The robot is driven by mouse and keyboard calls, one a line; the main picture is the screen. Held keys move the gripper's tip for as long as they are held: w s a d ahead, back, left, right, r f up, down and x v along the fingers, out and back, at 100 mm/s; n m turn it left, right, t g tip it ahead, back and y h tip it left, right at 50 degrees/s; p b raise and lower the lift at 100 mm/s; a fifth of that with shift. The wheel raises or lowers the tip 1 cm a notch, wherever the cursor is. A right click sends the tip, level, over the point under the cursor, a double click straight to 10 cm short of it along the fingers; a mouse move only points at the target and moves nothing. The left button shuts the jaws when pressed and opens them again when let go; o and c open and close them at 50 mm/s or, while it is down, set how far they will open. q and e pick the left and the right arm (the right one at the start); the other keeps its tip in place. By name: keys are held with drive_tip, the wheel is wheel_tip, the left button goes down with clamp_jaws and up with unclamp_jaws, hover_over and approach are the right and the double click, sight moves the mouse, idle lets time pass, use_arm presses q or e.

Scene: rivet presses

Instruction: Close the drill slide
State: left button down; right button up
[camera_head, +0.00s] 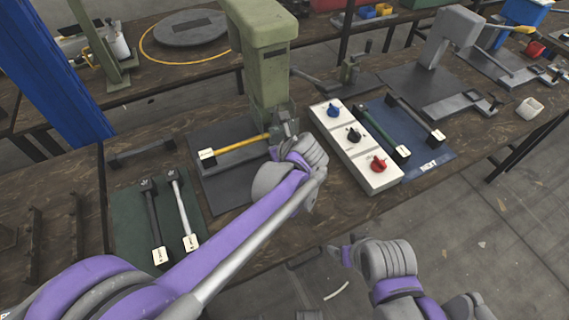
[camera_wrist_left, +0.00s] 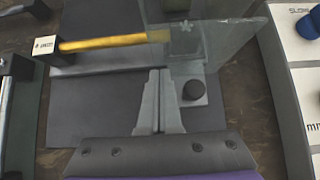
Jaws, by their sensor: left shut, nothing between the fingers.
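The green press (camera_head: 265,65) stands on a dark base plate at the back of the bench. A yellow rod (camera_head: 240,144) with a white-labelled end block lies at it, and shows in the left wrist view (camera_wrist_left: 100,43). There, a clear guard panel (camera_wrist_left: 225,45) stands by a grey block with a black knob (camera_wrist_left: 193,90). I cannot tell which part is the drill slide. My left gripper (camera_wrist_left: 159,72) is shut and empty, its tips beside the knob and close to the grey block. The contact is unclear. My right gripper (camera_head: 337,256) hangs in front of the bench, its fingers too small to read.
A white control box (camera_head: 352,148) with blue, black and red knobs stands right of the press. A blue mat (camera_head: 425,148) with rods lies beyond it. A green mat (camera_head: 128,222) with two dark-ended rods lies left. Floor is free in front of the bench at right.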

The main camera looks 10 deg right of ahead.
sight(271, 141)
use_arm(q)
drive_tip(key=w, duration=0.1)
drive_tip(key=w+a, duration=0.1)
drive_tip(key=shift+w, duration=0.35)
drive_tip(key=shift+w+r, duration=0.1)
use_arm(e)
drive_tip(key=shift+s, duration=0.15)
